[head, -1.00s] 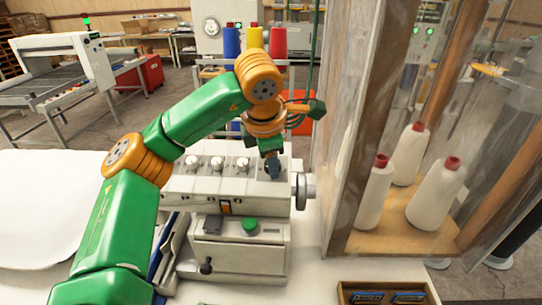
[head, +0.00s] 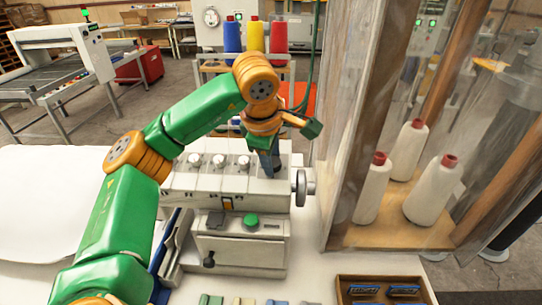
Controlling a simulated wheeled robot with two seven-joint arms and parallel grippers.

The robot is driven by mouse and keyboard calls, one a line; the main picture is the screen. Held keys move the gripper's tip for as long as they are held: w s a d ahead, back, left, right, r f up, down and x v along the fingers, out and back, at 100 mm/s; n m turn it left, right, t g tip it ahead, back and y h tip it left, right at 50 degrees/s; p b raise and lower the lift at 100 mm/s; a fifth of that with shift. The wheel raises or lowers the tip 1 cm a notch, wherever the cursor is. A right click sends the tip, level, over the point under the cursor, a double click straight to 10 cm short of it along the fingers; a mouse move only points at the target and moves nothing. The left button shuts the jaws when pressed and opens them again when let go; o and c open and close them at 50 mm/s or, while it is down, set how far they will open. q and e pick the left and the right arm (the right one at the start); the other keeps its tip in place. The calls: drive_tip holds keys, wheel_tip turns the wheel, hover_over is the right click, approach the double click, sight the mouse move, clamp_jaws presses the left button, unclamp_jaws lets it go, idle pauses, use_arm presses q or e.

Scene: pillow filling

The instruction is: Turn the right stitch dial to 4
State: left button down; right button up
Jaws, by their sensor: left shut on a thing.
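The white sewing machine (head: 237,187) stands on the table in the middle of the head view. Along its top is a row of round stitch dials; several show, such as the one at the right of the visible row (head: 243,163). My left gripper (head: 272,170) points down at the right end of that row. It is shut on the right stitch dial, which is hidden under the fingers. The number it is set to cannot be read. My right gripper is not in view.
A clear-walled wooden cabinet (head: 343,232) with white thread cones (head: 432,190) stands close on the right. A tray (head: 345,283) with blue packets is at the front right. A handwheel (head: 300,188) sticks out at the machine's right end. White fabric (head: 50,200) lies at left.

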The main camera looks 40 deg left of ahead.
use_arm(q)
drive_tip(key=shift+f, duration=0.1)
drive_tip(key=c, duration=0.7)
unclamp_jaws()
drive_tip(key=v, duration=0.7)
